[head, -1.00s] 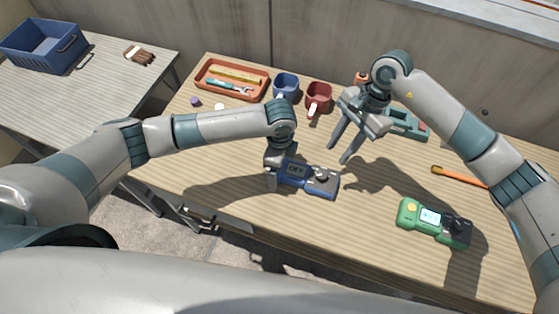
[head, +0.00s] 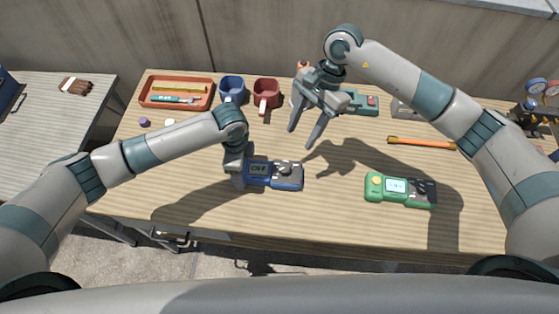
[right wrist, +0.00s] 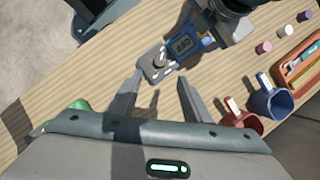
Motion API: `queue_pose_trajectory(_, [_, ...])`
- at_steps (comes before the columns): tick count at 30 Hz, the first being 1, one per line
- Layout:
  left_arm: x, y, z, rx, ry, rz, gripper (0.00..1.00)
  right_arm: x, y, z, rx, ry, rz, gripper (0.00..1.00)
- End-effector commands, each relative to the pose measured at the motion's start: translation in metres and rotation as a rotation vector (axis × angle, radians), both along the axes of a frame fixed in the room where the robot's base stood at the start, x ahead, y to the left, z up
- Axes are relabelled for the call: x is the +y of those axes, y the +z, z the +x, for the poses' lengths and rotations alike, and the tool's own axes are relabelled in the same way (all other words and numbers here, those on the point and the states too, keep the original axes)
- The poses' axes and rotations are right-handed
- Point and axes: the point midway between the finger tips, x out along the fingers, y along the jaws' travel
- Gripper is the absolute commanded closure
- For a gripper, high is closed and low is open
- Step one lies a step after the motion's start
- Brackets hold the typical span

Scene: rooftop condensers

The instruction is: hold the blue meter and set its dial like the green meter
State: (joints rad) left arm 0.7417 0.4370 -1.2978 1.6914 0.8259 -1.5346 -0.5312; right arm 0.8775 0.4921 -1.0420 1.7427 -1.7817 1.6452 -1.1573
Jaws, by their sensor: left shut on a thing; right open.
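The blue meter (head: 273,174) lies on the wooden table near the middle of the head view, its screen reading OFF. Its grey dial end also shows in the right wrist view (right wrist: 157,63). My left gripper (head: 238,175) is shut on the meter's left end. The green meter (head: 400,190) lies to the right on the table, with a lit screen, a yellow button and a dark dial section; its dial setting is too small to read. My right gripper (head: 303,137) is open and empty above the table, behind and right of the blue meter.
An orange tray (head: 176,92) with tools, a blue mug (head: 231,88) and a red mug (head: 266,94) stand at the back left. An orange-handled tool (head: 421,142) lies behind the green meter. Table between the meters is clear.

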Motion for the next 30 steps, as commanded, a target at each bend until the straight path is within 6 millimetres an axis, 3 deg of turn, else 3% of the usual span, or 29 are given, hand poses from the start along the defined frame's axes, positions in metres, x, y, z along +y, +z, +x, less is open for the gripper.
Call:
queue_pose_trajectory(14, [0.000,0.001,0.001,-0.002,0.001,-0.001,0.70,0.003,-0.008,-0.003,0.001,0.001,0.000,0.55])
queue_pose_trajectory(20, [-0.001,0.001,0.001,-0.002,0.001,-0.001,0.70,0.010,-0.029,-0.008,0.003,0.002,0.000,0.55])
queue_pose_trajectory(30, [-0.001,0.001,0.001,-0.002,0.001,-0.001,0.70,0.027,-0.080,-0.022,0.003,0.002,0.000,0.55])
